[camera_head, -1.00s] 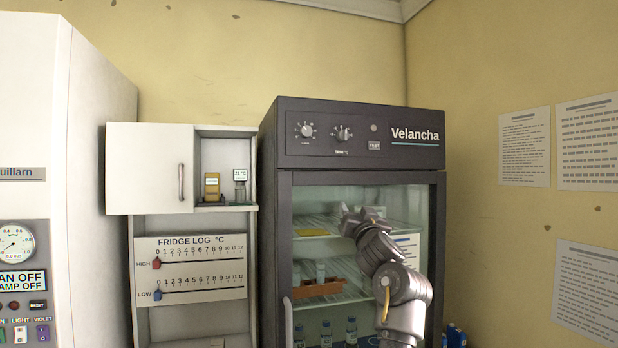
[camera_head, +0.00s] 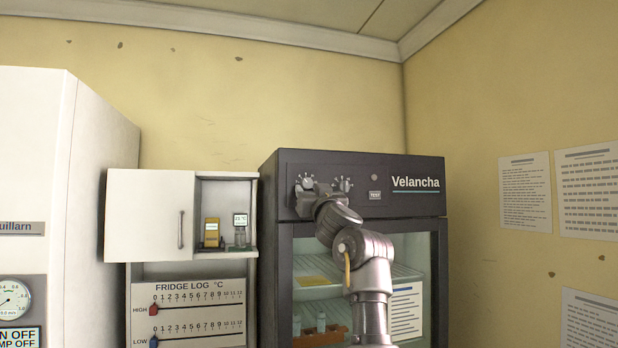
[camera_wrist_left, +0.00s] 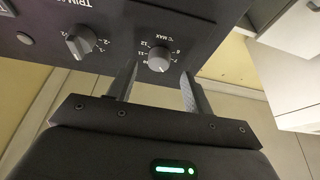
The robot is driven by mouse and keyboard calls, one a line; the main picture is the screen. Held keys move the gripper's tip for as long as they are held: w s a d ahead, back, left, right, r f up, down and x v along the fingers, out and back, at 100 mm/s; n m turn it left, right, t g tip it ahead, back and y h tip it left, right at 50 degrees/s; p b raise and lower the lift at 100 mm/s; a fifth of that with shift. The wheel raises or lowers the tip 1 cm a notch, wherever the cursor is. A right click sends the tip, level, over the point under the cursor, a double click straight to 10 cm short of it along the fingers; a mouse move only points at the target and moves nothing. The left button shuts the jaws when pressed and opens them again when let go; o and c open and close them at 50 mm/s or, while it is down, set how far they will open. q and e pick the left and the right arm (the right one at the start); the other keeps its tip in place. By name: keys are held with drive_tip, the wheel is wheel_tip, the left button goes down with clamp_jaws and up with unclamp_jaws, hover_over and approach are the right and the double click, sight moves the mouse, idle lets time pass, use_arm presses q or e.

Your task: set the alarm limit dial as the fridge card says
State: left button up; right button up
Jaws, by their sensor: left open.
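The fridge (camera_head: 285,240) has a dark top panel with two dials. In the left wrist view, the dial marked °C MAX (camera_wrist_left: 159,57) has a round grey knob with numbers around it. My left gripper (camera_head: 318,188) is open in front of this left-hand dial, and its fingers (camera_wrist_left: 159,78) stand on either side of the knob. I cannot tell whether they touch it. The trim dial (camera_wrist_left: 79,43) is beside it, outside the fingers; it also shows in the head view (camera_head: 343,184). A white card (camera_head: 406,312) with unreadable lines shows at the fridge's glass door. My right gripper is not in view.
A TEST button (camera_head: 375,195) and a small round indicator (camera_head: 374,177) are on the panel's right side. A white cabinet (camera_head: 150,215) and a FRIDGE LOG board (camera_head: 200,315) stand to the left. Paper notices (camera_head: 525,190) hang on the right wall.

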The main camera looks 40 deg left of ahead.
sight(310, 185)
use_arm(q)
drive_tip(key=shift+p+x, duration=0.8)
drive_tip(key=shift+x, duration=1)
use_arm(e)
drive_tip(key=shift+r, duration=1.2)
use_arm(q)
drive_tip(key=c, duration=1)
drive_tip(key=shift+o, duration=0.2)
drive_tip(key=shift+n, duration=0.4)
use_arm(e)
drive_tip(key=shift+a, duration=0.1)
use_arm(q)
drive_tip(key=n+g, duration=0.1)
drive_tip(key=n, duration=0.1)
drive_tip(key=n+g+y, duration=0.1)
drive_tip(key=n, duration=0.2)
drive_tip(key=shift+w+d+g, duration=0.15)
drive_tip(key=shift+w+g, duration=0.05)
drive_tip(key=shift+g, duration=0.2)
drive_tip(key=shift+w+d+r+n+g+y, duration=0.15)
drive_tip(key=shift+n+g, duration=0.5)
drive_tip(key=shift+n, duration=0.65)
drive_tip(key=shift+s+a+f+n+g+y, duration=0.1)
drive_tip(key=shift+n+g+y, duration=0.15)
drive_tip(key=shift+n+g, duration=0.75)
drive_tip(key=shift+w+n+t, duration=0.1)
drive_tip(key=shift+n+t, duration=0.25)
drive_tip(key=shift+n, duration=0.15)
